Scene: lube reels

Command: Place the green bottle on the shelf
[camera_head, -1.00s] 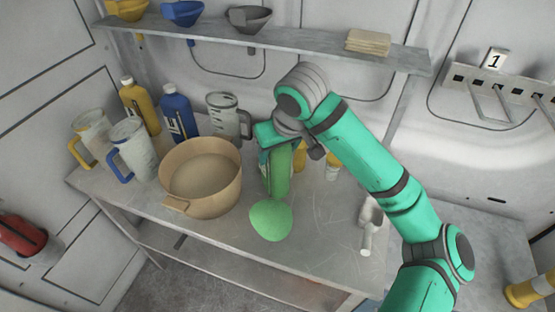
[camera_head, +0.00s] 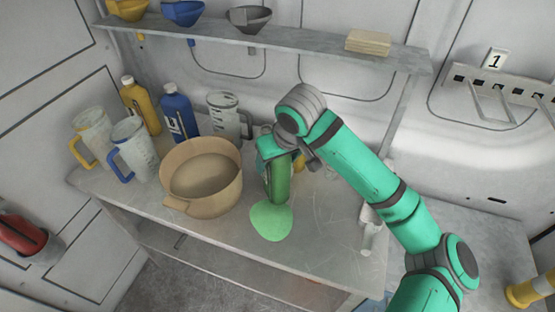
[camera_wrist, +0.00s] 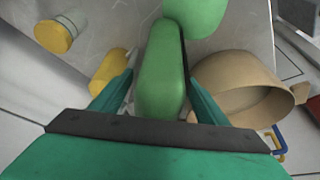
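The green bottle (camera_head: 280,185) stands near the middle of the table, behind a light green flat piece (camera_head: 270,222). In the wrist view, the bottle (camera_wrist: 160,80) lies between the two fingers of my gripper (camera_wrist: 160,75). A thin gap shows between it and the left finger; the right finger is very close to it or touching. In the head view, my gripper (camera_head: 277,150) is at the bottle's upper part and hides its top. The grey shelf (camera_head: 310,42) runs along the back wall above the table.
The shelf holds several coloured funnels and a tan stack (camera_head: 368,42). A tan pot (camera_head: 201,178) stands close left of the bottle. Jugs and yellow and blue bottles (camera_head: 178,112) are behind it. A light scoop (camera_head: 370,230) lies at the right.

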